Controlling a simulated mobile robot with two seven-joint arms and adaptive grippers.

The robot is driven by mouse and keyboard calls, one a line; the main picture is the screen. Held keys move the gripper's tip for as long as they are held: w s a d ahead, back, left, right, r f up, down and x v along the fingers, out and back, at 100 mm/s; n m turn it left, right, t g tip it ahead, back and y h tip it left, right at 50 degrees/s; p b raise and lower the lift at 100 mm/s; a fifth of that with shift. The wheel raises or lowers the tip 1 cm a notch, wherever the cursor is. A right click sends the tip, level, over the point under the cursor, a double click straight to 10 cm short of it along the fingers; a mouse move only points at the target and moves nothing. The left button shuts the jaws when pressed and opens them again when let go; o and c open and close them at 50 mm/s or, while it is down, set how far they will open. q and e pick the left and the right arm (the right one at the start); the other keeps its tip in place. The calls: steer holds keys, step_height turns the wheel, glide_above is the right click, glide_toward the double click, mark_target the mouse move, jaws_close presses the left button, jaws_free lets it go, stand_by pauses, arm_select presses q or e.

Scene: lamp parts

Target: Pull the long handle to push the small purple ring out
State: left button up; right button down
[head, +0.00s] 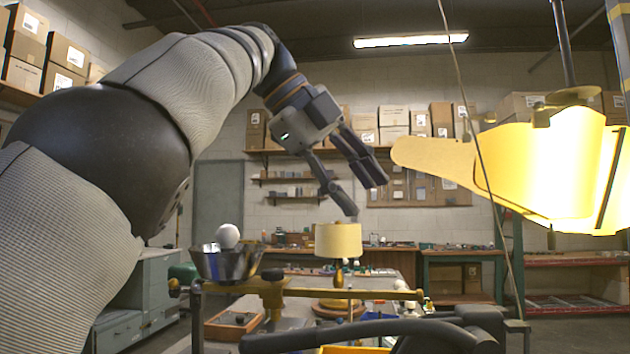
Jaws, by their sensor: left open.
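My left gripper (362,196) is open and empty, raised in the air above the workbench, its fingers pointing down and to the right. A dark, long curved bar (340,328) lies across the bottom of the head view; I cannot tell whether it is the long handle. My left gripper is well above both bars and touches neither. I do not see the small purple ring. I do not make out my right gripper.
A metal bowl (228,264) with a white ball (228,236) sits at the brass bar's left. A table lamp (338,242) with a cream shade stands on the bench. A large bright yellow shade (540,170) hangs at the right. A thin cord hangs beside it.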

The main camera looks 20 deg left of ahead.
arm_select(q)
steer(key=s+a+r, duration=0.1)
steer(key=s+a, duration=0.7)
steer(key=s, duration=0.2)
steer(key=shift+a, duration=0.25)
steer(key=shift+r, duration=0.1)
